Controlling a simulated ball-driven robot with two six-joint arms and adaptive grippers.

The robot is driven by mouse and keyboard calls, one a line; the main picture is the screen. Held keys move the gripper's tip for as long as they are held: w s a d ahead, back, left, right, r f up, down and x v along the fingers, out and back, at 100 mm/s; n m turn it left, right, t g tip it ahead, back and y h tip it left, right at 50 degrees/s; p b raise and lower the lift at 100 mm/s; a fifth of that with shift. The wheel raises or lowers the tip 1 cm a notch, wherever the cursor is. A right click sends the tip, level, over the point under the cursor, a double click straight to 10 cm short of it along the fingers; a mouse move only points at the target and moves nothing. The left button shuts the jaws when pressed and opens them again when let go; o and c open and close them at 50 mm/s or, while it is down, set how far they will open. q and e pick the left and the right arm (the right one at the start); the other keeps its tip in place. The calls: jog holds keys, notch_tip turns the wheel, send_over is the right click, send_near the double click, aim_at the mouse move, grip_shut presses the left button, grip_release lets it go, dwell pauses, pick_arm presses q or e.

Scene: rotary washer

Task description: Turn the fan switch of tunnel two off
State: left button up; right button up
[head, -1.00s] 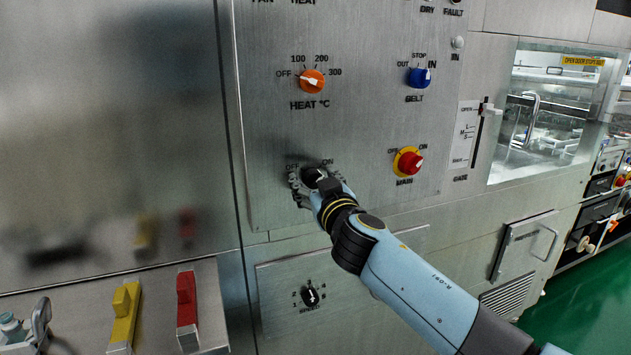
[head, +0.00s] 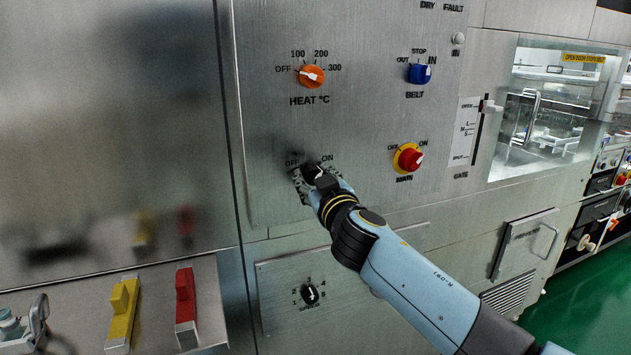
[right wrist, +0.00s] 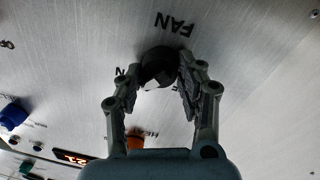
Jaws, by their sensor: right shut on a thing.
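The fan switch (head: 310,170) is a black rotary knob on the steel panel, with OFF at its upper left and ON at its upper right. In the right wrist view the knob (right wrist: 158,66) sits below the upside-down FAN label, with a pale mark on its face. My right gripper (head: 314,179) is shut on the knob, a finger on each side. The gripper hides part of the knob in the head view, so I cannot tell clearly where its pointer stands. No tunnel number is legible. My left gripper is not in view.
Above are the orange heat knob (head: 312,76) and blue belt knob (head: 419,74). The red-and-yellow main switch (head: 408,158) is to the right. A black speed knob (head: 310,293) is below. Yellow (head: 122,312) and red (head: 186,305) handles stand at lower left.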

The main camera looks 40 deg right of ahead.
jog(key=n, duration=0.1)
jog(key=n+b, duration=0.1)
jog(key=n, duration=0.1)
jog(key=shift+f+n, duration=0.2)
jog(key=shift+n, duration=0.1)
jog(key=n+b, duration=0.1)
jog(key=n, duration=0.3)
jog(key=shift+a+n, duration=0.1)
jog(key=shift+n, duration=0.3)
jog(key=n, duration=0.4)
jog(key=n+y, duration=0.1)
jog(key=n, duration=0.3)
jog(key=shift+f+n+t, duration=0.2)
jog(key=shift+n+t, duration=0.2)
jog(key=o, duration=1.1)
jog(key=shift+o, duration=0.2)
jog(key=v, duration=1.2)
